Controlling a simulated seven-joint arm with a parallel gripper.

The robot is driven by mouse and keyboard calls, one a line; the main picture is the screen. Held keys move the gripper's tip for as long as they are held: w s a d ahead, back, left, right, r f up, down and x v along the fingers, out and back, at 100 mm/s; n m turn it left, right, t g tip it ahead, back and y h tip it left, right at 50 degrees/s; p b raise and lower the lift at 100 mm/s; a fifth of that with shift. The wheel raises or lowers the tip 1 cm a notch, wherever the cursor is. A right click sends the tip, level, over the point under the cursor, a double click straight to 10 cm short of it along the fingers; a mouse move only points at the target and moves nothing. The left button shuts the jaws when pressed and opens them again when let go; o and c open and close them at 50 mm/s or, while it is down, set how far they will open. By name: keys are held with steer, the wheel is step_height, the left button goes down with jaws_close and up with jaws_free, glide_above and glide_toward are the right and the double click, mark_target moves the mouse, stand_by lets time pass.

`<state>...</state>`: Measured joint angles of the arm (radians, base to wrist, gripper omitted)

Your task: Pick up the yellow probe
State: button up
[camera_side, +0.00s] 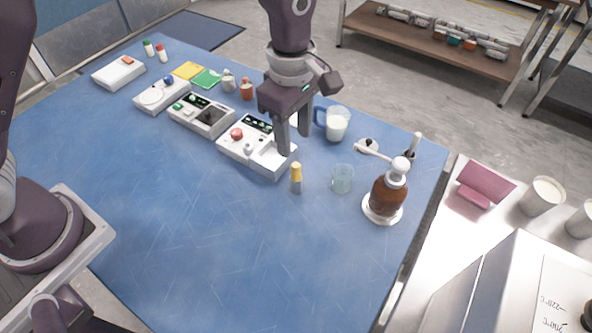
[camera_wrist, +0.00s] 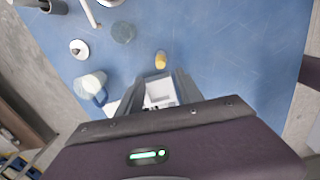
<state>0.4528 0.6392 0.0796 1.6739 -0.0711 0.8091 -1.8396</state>
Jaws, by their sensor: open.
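The yellow probe (camera_side: 296,178) stands upright on the blue table, with a yellow top and a greyish lower part. It also shows in the wrist view (camera_wrist: 161,60), just beyond the fingertips. My gripper (camera_side: 295,144) points down over the right end of a white device, behind the probe in the side view. In the wrist view my gripper (camera_wrist: 160,88) has its two fingers apart, with the white device (camera_wrist: 160,93) seen between them. Nothing is held, and the probe is outside the fingers.
The white device with a red knob (camera_side: 249,147) lies under my gripper. A clear glass (camera_side: 342,179), a brown pump bottle (camera_side: 387,193), and a blue-handled jug (camera_side: 337,125) stand to the right. More devices line the back left. The front table is clear.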

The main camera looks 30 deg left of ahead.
mark_target(296, 165)
steer(key=shift+n, duration=0.4)
steer(key=f, duration=0.9)
steer(key=shift+d, duration=0.2)
jaws_close()
